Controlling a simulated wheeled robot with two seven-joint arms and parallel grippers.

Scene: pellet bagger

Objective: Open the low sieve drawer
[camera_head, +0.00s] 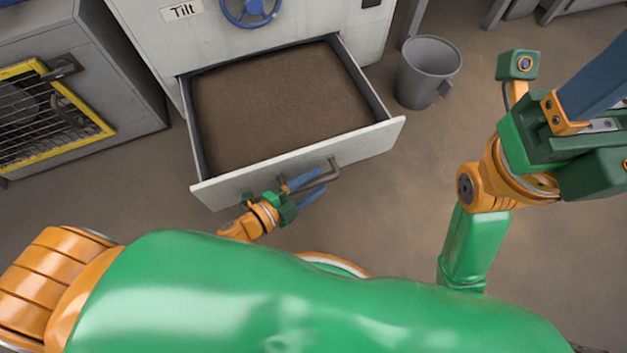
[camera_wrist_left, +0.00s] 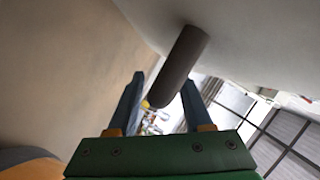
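The low sieve drawer (camera_head: 297,166) is pulled out of the grey-white cabinet in the head view. It is full of brown granular material. Its bar handle (camera_head: 335,172) is on the front panel. My left gripper (camera_head: 309,186) is at the handle, its two blue fingers apart on either side of the bar. In the left wrist view the dark handle bar (camera_wrist_left: 180,62) reaches between the spread fingers, with gaps beside it. My right gripper (camera_head: 598,82) is raised at the right, partly cut off by the frame edge; its finger gap is hidden.
A blue handwheel (camera_head: 250,10) and a "Tilt" label (camera_head: 182,11) are on the cabinet above the drawer. A grey bin (camera_head: 427,72) stands right of the drawer. A yellow-framed grille machine (camera_head: 100,128) stands at the left. The floor in front of the bin is clear.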

